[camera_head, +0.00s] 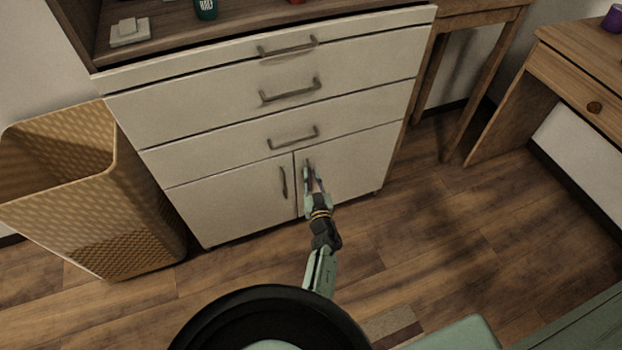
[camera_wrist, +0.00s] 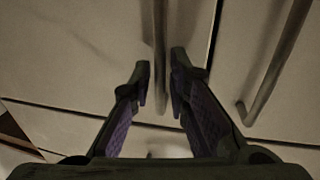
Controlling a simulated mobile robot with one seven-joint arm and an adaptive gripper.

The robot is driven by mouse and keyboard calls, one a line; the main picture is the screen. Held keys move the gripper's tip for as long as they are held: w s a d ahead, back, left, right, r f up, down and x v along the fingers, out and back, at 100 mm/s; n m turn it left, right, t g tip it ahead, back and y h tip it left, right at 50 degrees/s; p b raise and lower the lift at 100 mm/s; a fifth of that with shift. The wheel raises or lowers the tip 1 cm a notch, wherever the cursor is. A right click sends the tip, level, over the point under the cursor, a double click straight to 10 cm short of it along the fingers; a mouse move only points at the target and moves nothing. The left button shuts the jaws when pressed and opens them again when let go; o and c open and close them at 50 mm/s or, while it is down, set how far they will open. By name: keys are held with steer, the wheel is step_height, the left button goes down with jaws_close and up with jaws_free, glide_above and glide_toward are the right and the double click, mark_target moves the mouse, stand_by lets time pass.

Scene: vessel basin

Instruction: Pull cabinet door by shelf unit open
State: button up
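A white cabinet (camera_head: 258,95) has drawers above two low doors, both shut. The right door (camera_head: 355,165) has a vertical bar handle, partly hidden by my gripper in the head view. The left door (camera_head: 230,205) has its own bar handle (camera_head: 283,182). My gripper (camera_head: 311,172) is open in front of the right door. In the wrist view its fingertips (camera_wrist: 161,75) stand either side of the right door's handle (camera_wrist: 161,40), with a small gap visible on each side. The left door's handle (camera_wrist: 275,70) is to the right there.
A tan woven basket (camera_head: 85,190) stands beside the cabinet at left. A wooden desk (camera_head: 570,75) and a wooden-legged table (camera_head: 470,80) are at right. A shelf with small items tops the cabinet. The wood floor (camera_head: 430,240) before the cabinet is clear.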

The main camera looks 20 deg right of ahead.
steer(key=shift+w, duration=0.5)
steer(key=shift+d, duration=0.1)
jaws_close()
stand_by(0.3)
